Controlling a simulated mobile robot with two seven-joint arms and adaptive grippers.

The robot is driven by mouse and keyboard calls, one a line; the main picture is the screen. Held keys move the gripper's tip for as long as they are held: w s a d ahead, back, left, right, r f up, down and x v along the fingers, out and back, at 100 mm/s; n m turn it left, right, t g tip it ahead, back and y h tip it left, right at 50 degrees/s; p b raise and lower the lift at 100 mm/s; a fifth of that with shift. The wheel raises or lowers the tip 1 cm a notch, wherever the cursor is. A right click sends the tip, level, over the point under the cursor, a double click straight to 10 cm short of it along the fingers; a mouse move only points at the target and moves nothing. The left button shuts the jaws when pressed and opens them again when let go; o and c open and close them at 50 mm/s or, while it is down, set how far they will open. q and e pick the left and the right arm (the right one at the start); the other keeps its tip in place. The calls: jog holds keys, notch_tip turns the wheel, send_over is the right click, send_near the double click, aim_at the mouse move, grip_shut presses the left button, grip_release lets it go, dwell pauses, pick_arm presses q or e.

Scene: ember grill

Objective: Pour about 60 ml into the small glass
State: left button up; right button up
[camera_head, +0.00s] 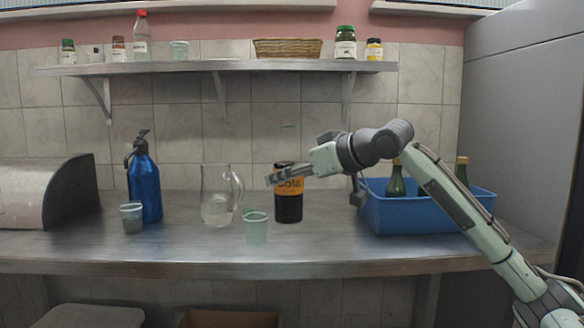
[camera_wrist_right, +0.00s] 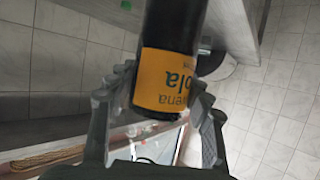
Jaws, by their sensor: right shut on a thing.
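A dark can with an orange "Cola" label (camera_head: 288,207) is upright on or just above the metal counter, right of centre; I cannot tell whether its base touches. My right gripper (camera_head: 277,179) is at its upper part, shut on it. In the right wrist view the can (camera_wrist_right: 168,80) lies between the two fingers of the gripper (camera_wrist_right: 160,100). A small greenish glass (camera_head: 256,228) stands upright in front of the can, a little to its left. Another small glass (camera_head: 131,218) stands farther left. My left gripper is not in view.
A clear glass pitcher (camera_head: 215,200) stands left of the can. A blue siphon bottle (camera_head: 146,190) stands behind the left glass. A blue crate (camera_head: 400,217) with green bottles is at the right. A wall shelf (camera_head: 220,68) runs above. The front counter between the small glasses is clear.

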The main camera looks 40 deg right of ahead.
jog(key=s+a+f, duration=0.3)
jog(key=a+f, duration=0.4)
jog(key=f, duration=0.3)
jog(key=s+a+f+m+h, duration=0.1)
jog(key=s+a+f, duration=0.3)
jog(key=a+f, duration=0.3)
jog(key=s+a+f+h, duration=0.1)
jog(key=s+a+f, duration=0.2)
jog(key=a+f, duration=0.4)
notch_tip(320, 180, down, 6)
jog(key=shift+s+a+f+m, duration=0.1)
jog(key=shift+s+a+m, duration=0.05)
jog(key=shift+a+m, duration=0.2)
